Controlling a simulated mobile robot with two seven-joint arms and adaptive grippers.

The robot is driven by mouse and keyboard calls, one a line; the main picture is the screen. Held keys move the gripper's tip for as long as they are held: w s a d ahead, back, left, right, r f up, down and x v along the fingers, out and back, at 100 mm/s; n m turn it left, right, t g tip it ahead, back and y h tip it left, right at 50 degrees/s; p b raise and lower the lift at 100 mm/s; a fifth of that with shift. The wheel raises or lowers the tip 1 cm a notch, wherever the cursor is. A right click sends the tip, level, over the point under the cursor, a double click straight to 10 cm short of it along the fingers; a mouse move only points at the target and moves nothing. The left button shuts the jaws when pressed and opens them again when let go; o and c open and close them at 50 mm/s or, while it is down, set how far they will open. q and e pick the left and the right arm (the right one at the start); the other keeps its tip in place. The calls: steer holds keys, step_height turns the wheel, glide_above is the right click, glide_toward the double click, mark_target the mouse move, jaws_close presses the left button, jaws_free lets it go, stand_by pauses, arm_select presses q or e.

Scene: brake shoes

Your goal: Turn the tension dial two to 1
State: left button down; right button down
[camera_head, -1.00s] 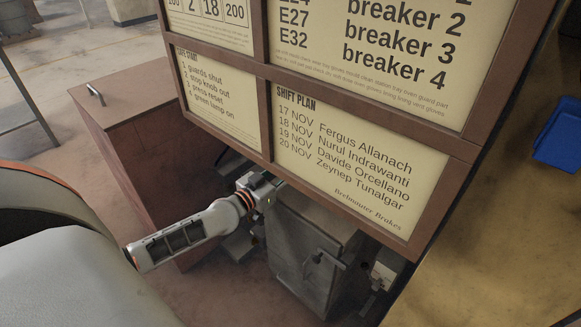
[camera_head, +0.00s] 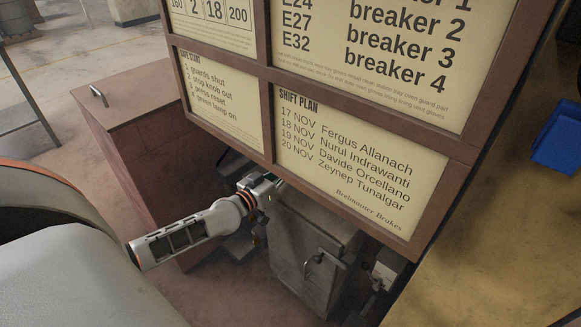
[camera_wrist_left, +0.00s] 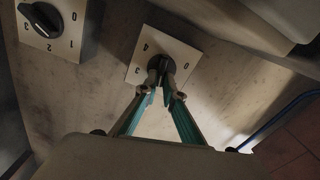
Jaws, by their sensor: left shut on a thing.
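No label shows which dial is dial two. My left gripper (camera_wrist_left: 162,83) is shut on this knob, fingertips around it. In the head view my left wrist reaches behind the notice board, and the fingertips and dials are hidden. My right gripper is not in view.
In the head view, the notice board (camera_head: 268,90) hangs close over my arm. A grey cabinet (camera_head: 312,255) stands below it.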

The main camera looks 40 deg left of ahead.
arm_select(q)
steer(key=n, duration=0.2)
steer(key=shift+a+n, duration=0.15)
steer(key=shift+n, duration=0.25)
steer(key=n, duration=0.2)
steer(key=shift+a+f+n, duration=0.1)
steer(key=shift+n, duration=0.2)
steer(key=shift+a+f+n, duration=0.1)
steer(key=shift+f+n, duration=0.1)
steer(key=shift+n, duration=1.7)
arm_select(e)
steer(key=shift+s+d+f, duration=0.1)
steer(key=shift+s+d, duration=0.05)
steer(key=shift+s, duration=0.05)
arm_select(q)
steer(key=c, duration=2.2)
jaws_free()
steer(key=shift+o, duration=0.2)
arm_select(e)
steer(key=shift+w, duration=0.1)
arm_select(q)
steer(key=s+a, duration=0.1)
steer(key=s, duration=1.1)
